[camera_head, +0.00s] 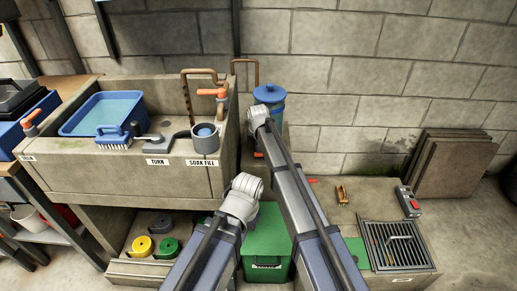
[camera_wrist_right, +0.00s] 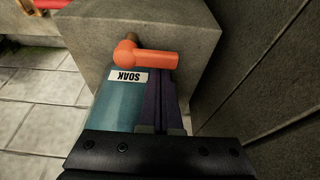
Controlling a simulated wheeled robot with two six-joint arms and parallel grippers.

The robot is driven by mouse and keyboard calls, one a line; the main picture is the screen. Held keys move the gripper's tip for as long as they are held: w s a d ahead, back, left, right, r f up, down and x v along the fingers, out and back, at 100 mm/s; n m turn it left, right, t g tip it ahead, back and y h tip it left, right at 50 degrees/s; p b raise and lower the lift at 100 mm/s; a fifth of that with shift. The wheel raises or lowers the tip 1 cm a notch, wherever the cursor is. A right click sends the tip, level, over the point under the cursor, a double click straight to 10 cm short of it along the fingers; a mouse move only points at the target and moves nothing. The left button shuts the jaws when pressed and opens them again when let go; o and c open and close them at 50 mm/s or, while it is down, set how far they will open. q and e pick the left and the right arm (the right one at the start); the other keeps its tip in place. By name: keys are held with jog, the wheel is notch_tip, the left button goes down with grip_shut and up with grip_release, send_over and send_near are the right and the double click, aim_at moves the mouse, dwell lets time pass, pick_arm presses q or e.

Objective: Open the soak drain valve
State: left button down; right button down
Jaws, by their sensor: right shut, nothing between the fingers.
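The soak drain valve shows in the right wrist view as an orange lever handle (camera_wrist_right: 150,55) on a short brown pipe stub at a concrete block. A white SOAK label (camera_wrist_right: 127,76) sits just below it in the picture. My right gripper (camera_wrist_right: 168,82) is shut and empty. Its dark fingers end at the handle's lower edge in the picture; I cannot tell whether they touch it. In the head view my right arm reaches beside the trough's right end, with its gripper hidden. My left arm stops lower, and its gripper is not visible.
The concrete trough (camera_head: 100,178) holds a blue tub (camera_head: 78,117) and a grey cup (camera_head: 205,138). An orange tap handle (camera_head: 211,93) is above it. A blue canister (camera_head: 270,93) stands behind my right arm. A green bin (camera_head: 265,240) and a floor grate (camera_head: 398,245) are nearby.

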aim_at(260, 155)
jog(key=shift+s+n+y, duration=0.3)
jog(key=shift+s+n, duration=0.05)
jog(key=shift+n, duration=0.55)
jog(key=n, duration=0.1)
jog(key=s+n+y, duration=0.1)
jog(key=n, duration=0.1)
jog(key=shift+s+a, duration=0.1)
jog(key=shift+s, duration=0.1)
jog(key=n, duration=0.2)
jog(key=s+n+g+y, duration=0.1)
jog(key=n, duration=0.1)
jog(key=shift+s, duration=0.1)
jog(key=n, duration=0.1)
jog(key=s+d+n+g, duration=0.1)
jog(key=n, duration=0.1)
jog(key=shift+s+n+y, duration=0.1)
jog(key=shift+n+y, duration=0.2)
jog(key=shift+y, duration=0.1)
jog(key=n, duration=0.1)
jog(key=s+n+g, duration=0.1)
jog(key=n, duration=0.1)
jog(key=shift+d, duration=0.4)
jog(key=shift+s, duration=0.1)
jog(key=shift+s+a, duration=0.3)
jog(key=shift+s, duration=0.25)
